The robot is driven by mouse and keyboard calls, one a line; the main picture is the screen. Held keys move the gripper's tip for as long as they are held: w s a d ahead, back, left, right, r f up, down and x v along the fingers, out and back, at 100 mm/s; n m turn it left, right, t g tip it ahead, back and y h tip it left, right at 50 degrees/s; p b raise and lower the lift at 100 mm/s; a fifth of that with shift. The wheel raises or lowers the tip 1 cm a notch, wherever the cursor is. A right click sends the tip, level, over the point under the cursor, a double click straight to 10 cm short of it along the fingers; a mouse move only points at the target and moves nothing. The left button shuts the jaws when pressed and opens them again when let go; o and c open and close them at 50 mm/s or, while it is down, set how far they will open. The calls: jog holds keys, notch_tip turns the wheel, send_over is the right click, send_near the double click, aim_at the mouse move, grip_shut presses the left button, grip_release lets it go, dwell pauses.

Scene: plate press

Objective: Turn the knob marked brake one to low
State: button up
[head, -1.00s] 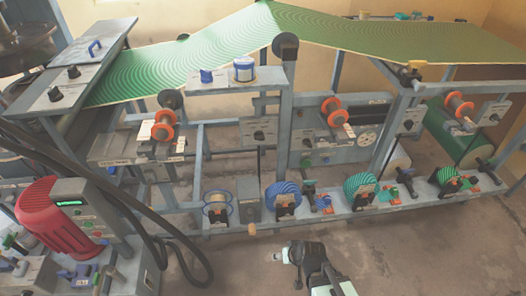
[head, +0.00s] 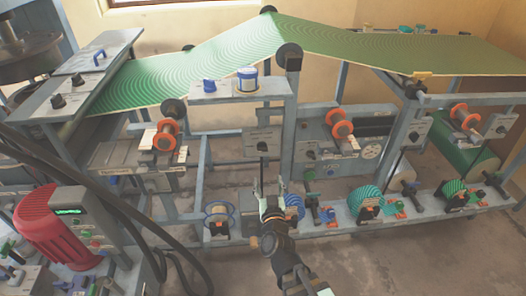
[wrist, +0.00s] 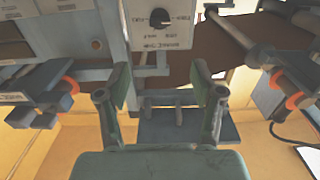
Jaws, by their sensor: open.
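A black knob (wrist: 158,17) with a white pointer sits on a grey labelled panel (wrist: 178,42) at the top middle of the wrist view. The lettering is too small to read, so I cannot tell which knob is brake one. A similar knob panel (head: 262,141) shows in the head view, just above my gripper (head: 270,182). My gripper, also in the wrist view (wrist: 160,82), is open and empty. Its two fingers are spread apart below the knob in that picture and appear clear of it.
More knob panels stand on the frame to the right, including one (head: 412,132). Spools with orange flanges (head: 342,130) sit on either side. A lower rail carries several coloured rolls (head: 370,203). The green web (head: 190,65) runs overhead. Open floor (head: 390,260) lies in front.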

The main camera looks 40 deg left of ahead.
aim_at(263, 150)
jog(key=x, duration=1.6)
jog(key=c, duration=1.1)
